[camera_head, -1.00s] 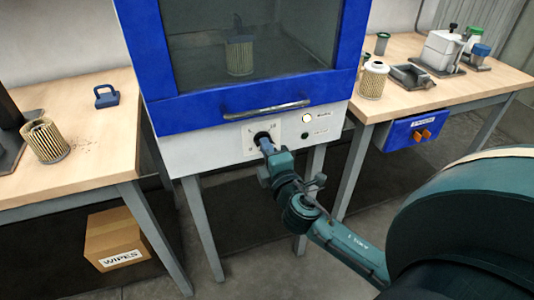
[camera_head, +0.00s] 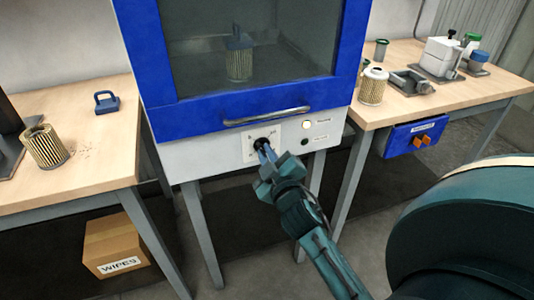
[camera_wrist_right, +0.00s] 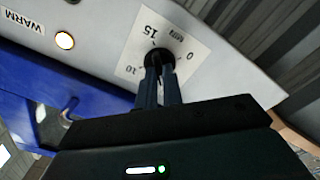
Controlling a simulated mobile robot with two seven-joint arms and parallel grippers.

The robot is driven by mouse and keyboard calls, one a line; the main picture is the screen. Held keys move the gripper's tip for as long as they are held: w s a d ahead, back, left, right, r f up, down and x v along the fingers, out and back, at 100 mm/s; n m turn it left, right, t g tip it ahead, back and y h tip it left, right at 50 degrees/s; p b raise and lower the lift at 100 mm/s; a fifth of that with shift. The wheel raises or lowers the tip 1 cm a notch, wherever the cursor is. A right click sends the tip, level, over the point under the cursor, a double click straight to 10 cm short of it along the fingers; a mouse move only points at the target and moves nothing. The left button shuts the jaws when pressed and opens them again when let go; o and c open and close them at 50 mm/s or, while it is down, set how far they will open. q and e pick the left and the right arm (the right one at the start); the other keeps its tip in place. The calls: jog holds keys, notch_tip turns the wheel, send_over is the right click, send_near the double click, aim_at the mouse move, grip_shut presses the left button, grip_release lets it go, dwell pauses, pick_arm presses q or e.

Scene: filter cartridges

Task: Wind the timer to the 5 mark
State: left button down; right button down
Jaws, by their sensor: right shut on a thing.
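The timer is a dark round knob (camera_wrist_right: 157,57) on a white dial plate (camera_wrist_right: 176,42), on the front panel of the blue-framed cabinet. In the head view the dial plate (camera_head: 249,149) is below the door handle. The 5 mark is not visible, and I cannot tell where the knob points. My right gripper (camera_head: 265,150) is shut on the knob; its two fingers (camera_wrist_right: 159,80) cover part of the dial. My left gripper is not in view.
A lit WARM lamp (camera_wrist_right: 64,40) is beside the dial. The cabinet handle (camera_head: 267,113) runs just above; a filter cartridge (camera_head: 239,64) stands behind the glass. Benches flank the cabinet, with another cartridge (camera_head: 45,146) at left and a pale one (camera_head: 372,87) at right.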

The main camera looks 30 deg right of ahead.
jog(key=shift+m, duration=0.7)
jog(key=c, duration=1.5)
grip_release()
jog(key=shift+c, duration=0.2)
